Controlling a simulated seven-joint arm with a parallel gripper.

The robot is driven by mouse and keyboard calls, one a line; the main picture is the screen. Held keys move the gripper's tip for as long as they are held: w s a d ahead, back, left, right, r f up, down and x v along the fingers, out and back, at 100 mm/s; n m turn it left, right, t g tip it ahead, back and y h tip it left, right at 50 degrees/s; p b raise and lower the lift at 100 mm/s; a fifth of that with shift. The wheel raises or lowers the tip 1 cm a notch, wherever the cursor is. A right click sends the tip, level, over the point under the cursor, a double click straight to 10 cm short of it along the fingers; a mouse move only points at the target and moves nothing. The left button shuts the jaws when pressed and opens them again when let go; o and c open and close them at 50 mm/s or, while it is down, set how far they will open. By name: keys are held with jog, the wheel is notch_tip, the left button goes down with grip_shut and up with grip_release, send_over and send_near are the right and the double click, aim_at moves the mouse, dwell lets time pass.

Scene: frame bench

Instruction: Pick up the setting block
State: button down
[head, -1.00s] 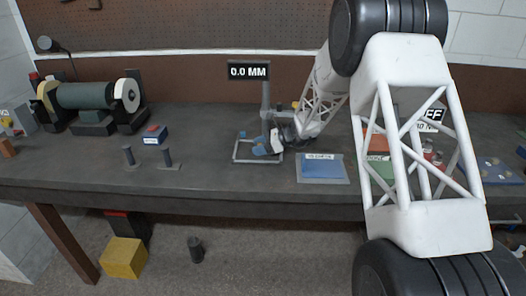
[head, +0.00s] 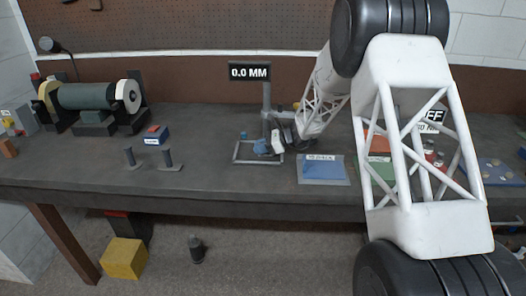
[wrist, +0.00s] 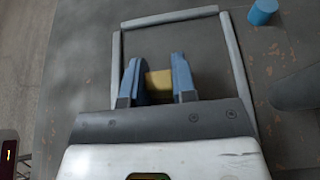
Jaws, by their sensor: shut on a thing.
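The setting block appears as a brass-yellow block (wrist: 159,84) between the blue fingers of my gripper (wrist: 157,82) in the wrist view. The fingers are shut on it, one on each side. In the head view my gripper (head: 262,147) is over the thin grey square frame (head: 236,152) on the bench. The block cannot be made out there, hidden by the fingers. The frame's bars (wrist: 170,17) show around the fingers in the wrist view. I cannot tell whether the block touches the bench.
A small blue cylinder (wrist: 263,12) stands just outside the frame. A grey post (head: 266,100) with a 0.0 MM display (head: 249,71) rises behind. A blue tray (head: 324,170) lies to the right. Two dark pegs (head: 168,159) and a grinder (head: 88,97) are left.

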jog(key=shift+r, duration=0.1)
jog(key=shift+r, duration=0.7)
notch_tip(320, 180, up, 2)
jog(key=shift+r, duration=0.1)
jog(key=s+d, duration=0.1)
jog(key=s, duration=0.4)
jog(key=s+d, duration=0.2)
jog(key=s, duration=0.3)
jog(key=s+d+r, duration=0.1)
jog(key=s, duration=0.4)
jog(key=shift+s+d+r, duration=0.1)
jog(key=shift+s+d, duration=0.05)
jog(key=shift+s, duration=0.05)
